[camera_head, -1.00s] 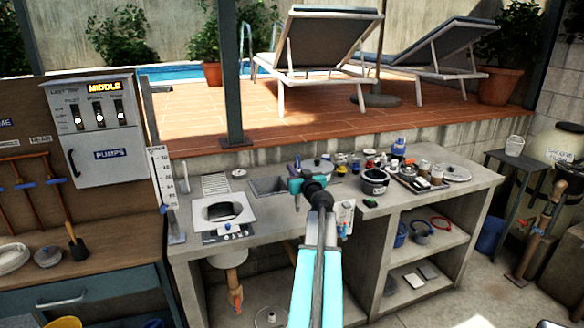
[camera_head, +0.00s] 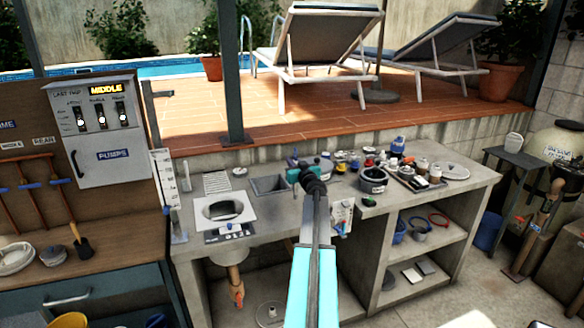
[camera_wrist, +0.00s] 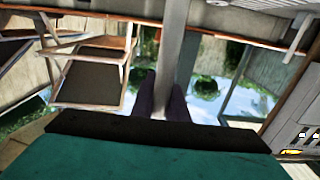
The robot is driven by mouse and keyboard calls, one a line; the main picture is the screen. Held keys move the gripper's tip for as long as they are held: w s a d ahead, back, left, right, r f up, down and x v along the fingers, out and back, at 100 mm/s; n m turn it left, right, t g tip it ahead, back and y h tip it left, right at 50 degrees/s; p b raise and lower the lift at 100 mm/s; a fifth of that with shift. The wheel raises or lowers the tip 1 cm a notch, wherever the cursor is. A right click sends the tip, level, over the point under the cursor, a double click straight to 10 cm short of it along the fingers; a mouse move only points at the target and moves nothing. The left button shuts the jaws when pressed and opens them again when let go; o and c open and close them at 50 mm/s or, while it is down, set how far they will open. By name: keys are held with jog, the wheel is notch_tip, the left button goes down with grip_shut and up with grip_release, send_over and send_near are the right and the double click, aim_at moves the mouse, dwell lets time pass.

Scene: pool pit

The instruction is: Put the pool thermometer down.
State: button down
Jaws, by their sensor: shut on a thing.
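In the head view my wrist hides most of what the fingers hold. I cannot tell whether the held thing touches the counter.
A dark pot (camera_head: 373,180) and several small bottles crowd the right.

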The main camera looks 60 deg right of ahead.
dwell(0.4)
notch_tip(320, 180, down, 4)
jog(key=shift+r+p, duration=0.25)
jog(key=shift+p, duration=0.6)
jog(key=shift+f+b, duration=0.15)
jog(key=shift+b, duration=0.2)
jog(key=c, duration=1.7)
grip_release()
jog(key=shift+c, duration=0.2)
jog(key=shift+r+p, duration=0.2)
jog(key=shift+p, duration=0.2)
